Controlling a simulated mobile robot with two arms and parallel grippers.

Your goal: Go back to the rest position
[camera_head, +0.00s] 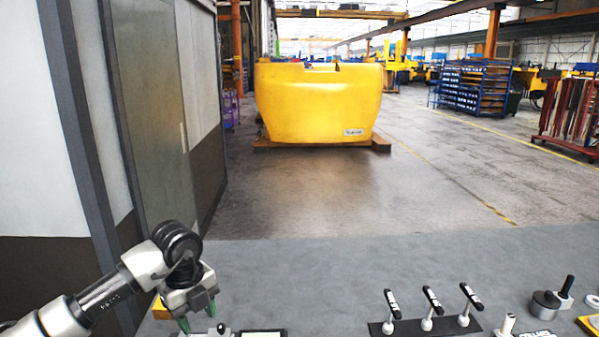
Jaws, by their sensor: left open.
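My left arm comes in from the lower left. My left gripper (198,314) points down over the left front part of the grey table, with its greenish fingertips apart and nothing seen between them. A small dark-topped knob (221,328) stands just right of the fingers, near the bottom edge of the picture. A yellow piece (161,309) shows partly behind the gripper. My right gripper is not in the picture.
The grey table (320,270) is clear in its middle and back. A black base with several lever handles (432,300) stands front right, with a dark cylinder (545,304) and a black-handled stamp (566,290) farther right. A big yellow casting (318,104) rests on the floor beyond.

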